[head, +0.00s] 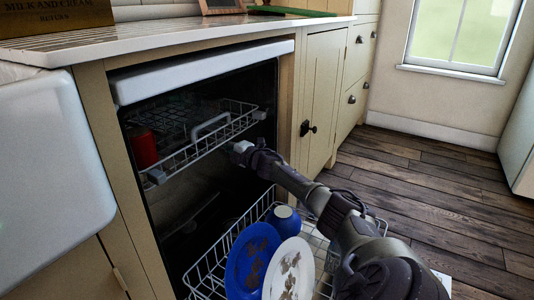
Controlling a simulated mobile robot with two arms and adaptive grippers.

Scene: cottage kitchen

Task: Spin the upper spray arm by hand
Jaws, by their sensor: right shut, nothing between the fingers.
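The dishwasher stands open in the head view, with its upper rack (215,133) partly slid out and its lower rack (213,262) pulled out in front. My right gripper (238,148) reaches in from the lower right, and its tip is at the right front of the upper rack. Its fingers are shut and empty; whether they touch the rack is unclear. The space below the upper rack is very dark. A faint slanted shape shows there, but I cannot tell if it is the upper spray arm. My left gripper is out of view.
A red cup (144,148) stands in the upper rack at left. A soiled blue plate (250,258), a soiled white plate (290,270) and a blue cup (285,221) are in the lower rack. The worktop (200,38) is above. Wooden floor (440,190) is clear at right.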

